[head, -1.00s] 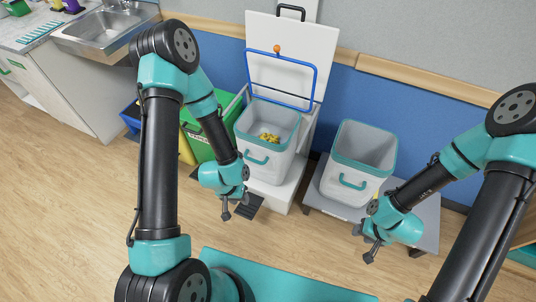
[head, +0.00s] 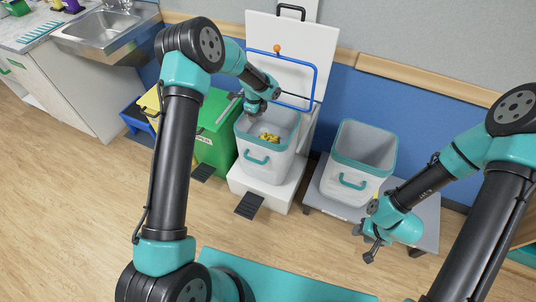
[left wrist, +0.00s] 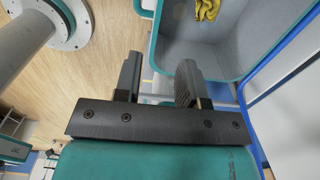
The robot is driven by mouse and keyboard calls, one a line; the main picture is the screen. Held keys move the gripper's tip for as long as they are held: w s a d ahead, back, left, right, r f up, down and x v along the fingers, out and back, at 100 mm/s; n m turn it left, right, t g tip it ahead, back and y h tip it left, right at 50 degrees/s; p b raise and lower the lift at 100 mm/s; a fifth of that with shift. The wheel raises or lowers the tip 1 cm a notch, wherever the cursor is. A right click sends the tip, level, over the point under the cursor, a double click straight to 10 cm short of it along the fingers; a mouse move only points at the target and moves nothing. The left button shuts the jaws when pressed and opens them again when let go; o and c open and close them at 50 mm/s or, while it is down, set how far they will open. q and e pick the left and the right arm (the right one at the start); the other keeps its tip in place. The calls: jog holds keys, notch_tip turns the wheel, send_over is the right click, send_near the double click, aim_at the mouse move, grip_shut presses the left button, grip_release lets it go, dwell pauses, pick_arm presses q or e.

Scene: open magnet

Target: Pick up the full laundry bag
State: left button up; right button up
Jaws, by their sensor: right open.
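A white bin-like bag with a teal rim and handle (head: 258,164) stands on a white pedal base with yellow cloth-like contents (head: 269,138) inside. The contents also show in the left wrist view (left wrist: 207,9). My left gripper (head: 252,108) is over its back left rim. In the left wrist view my left gripper (left wrist: 158,75) is open, its fingers apart and nothing seen held; the teal rim (left wrist: 154,45) is close by. I cannot tell if they touch. My right gripper (head: 366,246) is open and empty, in front of a second, empty white bin (head: 350,185).
A raised white lid (head: 290,40) and a blue frame with an orange knob (head: 314,85) stand behind the full bin. A green bin (head: 212,140) is close on its left. The empty bin sits on a grey stand (head: 325,205). Floor in front is clear.

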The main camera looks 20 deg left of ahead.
aim_at(257, 138)
pick_arm(q)
notch_tip(257, 138, down, 12)
jog(key=shift+f, duration=0.15)
dwell(0.7)
jog(key=shift+s+d+f, duration=0.1)
jog(key=shift+f, duration=2.5)
jog(key=shift+f, duration=0.25)
jog(key=shift+c, duration=0.3)
grip_shut()
jog(key=shift+r, duration=0.1)
